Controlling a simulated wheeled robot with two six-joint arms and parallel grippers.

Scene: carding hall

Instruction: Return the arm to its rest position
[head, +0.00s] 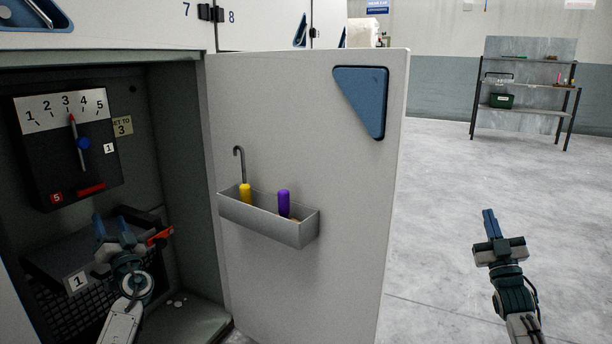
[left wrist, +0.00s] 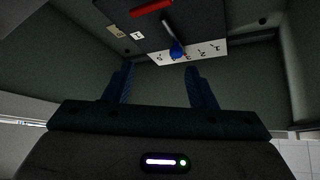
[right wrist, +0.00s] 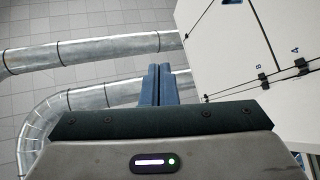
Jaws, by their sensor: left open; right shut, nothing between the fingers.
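My left gripper (head: 112,228) is inside the open cabinet, above a dark lower box (head: 60,262) labelled 1. Its fingers are apart and nothing shows between them in the left wrist view (left wrist: 158,72). A red handle (head: 160,236) lies just right of the gripper; whether they touch is unclear. Above is a black dial panel (head: 85,175) with a red-tipped pointer near 3 and a blue hub (head: 83,144). My right gripper (head: 490,224) is outside the cabinet over the open floor at right. Its fingers are together and empty in the right wrist view (right wrist: 158,84).
The cabinet door (head: 340,210) stands open, right of my left arm. The cabinet side walls are close around my left arm. Open floor (head: 440,180) reaches a shelf rack (head: 525,110) at the back.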

